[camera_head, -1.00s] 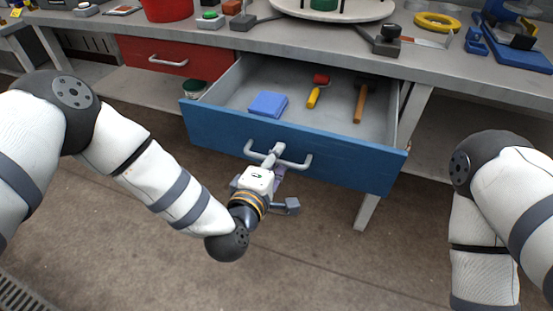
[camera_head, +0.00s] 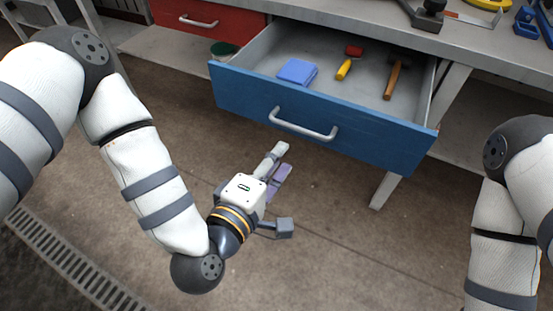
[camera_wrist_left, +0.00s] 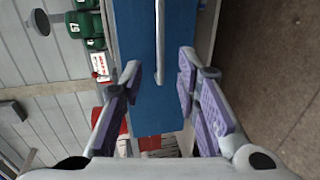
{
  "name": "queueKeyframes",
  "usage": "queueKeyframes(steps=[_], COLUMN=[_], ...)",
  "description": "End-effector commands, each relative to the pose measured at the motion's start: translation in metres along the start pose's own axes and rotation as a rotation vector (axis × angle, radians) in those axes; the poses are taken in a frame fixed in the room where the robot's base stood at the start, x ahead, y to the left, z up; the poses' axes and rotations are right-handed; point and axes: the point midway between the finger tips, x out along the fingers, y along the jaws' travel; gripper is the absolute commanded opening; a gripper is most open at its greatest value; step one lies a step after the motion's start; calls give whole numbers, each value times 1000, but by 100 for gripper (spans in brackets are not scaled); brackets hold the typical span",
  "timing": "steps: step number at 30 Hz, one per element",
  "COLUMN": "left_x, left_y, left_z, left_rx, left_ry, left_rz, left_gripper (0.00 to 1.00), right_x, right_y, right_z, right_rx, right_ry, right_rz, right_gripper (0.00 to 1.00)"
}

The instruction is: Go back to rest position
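My left gripper (camera_head: 279,170) is in front of and below the open blue drawer (camera_head: 240,98), apart from its grey handle (camera_head: 303,126). In the left wrist view the left gripper (camera_wrist_left: 160,80) shows its two purple-padded fingers spread wide with nothing between them. The handle (camera_wrist_left: 160,45) and the blue drawer front (camera_wrist_left: 134,40) lie ahead of them. My right arm (camera_head: 505,220) hangs at the right of the head view; its gripper is out of the picture.
The pulled-out drawer holds a blue block (camera_head: 297,72), a red-and-yellow tool (camera_head: 346,66) and a hammer (camera_head: 394,78). A closed red drawer (camera_head: 176,10) is at the left. The grey bench top (camera_head: 370,24) runs above. The floor (camera_head: 330,250) in front is clear.

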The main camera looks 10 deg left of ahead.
Motion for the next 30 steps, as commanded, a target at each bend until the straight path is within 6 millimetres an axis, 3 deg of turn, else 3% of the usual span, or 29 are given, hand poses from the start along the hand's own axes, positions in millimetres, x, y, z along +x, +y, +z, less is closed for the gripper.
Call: queueKeyframes(steps=[8,11,14,16,19,21,24,27,30], left_x=[0,-12,-54,-103,-183,-236,-294,-326,-337], left_y=[-1,-27,-91,-140,-189,-207,-217,-218,-219], left_z=[0,7,15,10,-8,-24,-42,-52,-55], left_rx=[4,100,334,516,715,806,873,895,897], left_ry=[-3,-58,-211,-357,-574,-714,-871,-964,-997], left_rz=[-5,-111,-373,-590,-870,-1030,-1194,-1283,-1310], left_gripper=[30,30,30,30,30,30,30,30,30], right_x=[0,-5,-16,-25,-35,-41,-46,-48,-48], right_y=[0,0,0,-1,-1,-1,-1,-1,-1], right_z=[0,-2,-7,-11,-16,-19,-22,-22,-22], right_rx=[0,0,1,1,1,1,2,2,2], right_ry=[1,13,40,63,91,107,123,129,128], right_rz=[0,-1,-2,-3,-4,-5,-6,-6,-6], right_gripper=[60,60,60,60,60,60,60,60,60])
